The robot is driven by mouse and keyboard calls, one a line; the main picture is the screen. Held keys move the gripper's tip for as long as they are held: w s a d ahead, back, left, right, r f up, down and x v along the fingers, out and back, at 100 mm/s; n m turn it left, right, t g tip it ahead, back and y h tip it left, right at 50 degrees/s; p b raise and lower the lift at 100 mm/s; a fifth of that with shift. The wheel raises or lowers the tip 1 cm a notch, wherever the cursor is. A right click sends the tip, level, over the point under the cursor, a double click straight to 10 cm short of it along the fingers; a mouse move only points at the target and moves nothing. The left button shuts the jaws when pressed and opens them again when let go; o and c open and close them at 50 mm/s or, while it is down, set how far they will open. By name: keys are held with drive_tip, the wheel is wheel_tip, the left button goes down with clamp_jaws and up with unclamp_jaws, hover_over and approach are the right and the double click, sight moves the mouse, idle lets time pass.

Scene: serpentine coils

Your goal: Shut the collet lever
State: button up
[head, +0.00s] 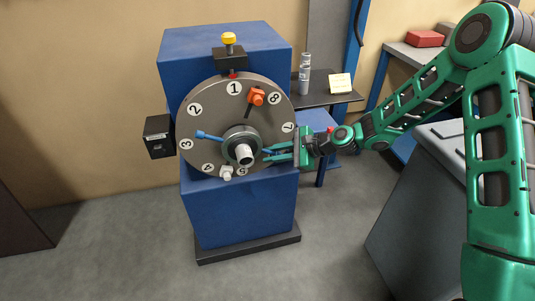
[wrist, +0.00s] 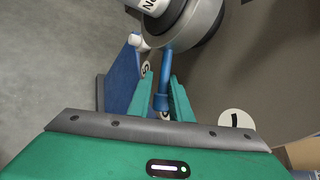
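A round grey numbered plate (head: 212,100) faces me on a blue cabinet machine. A grey collar with a white-tipped nose (head: 245,153) stands out at its middle. One blue lever arm (head: 208,136) reaches from the collar toward number 3. Another blue arm (wrist: 164,75) reaches from the collar toward my gripper. No label shows which part is the collet lever. My gripper (head: 270,153) is at the plate's right side, below number 7. Firm contact cannot be seen.
An orange knob (head: 257,97) sits on the plate near number 8, and a pale knob (head: 227,174) near number 5. A black box (head: 158,136) is left of the plate. A yellow-topped plunger (head: 229,40) stands above it. A grey cabinet (head: 425,210) stands right of the machine.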

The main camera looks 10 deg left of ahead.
drive_tip(key=shift+a+r, duration=0.1)
drive_tip(key=shift+r, duration=0.1)
drive_tip(key=v, duration=1)
drive_tip(key=shift+d, duration=0.35)
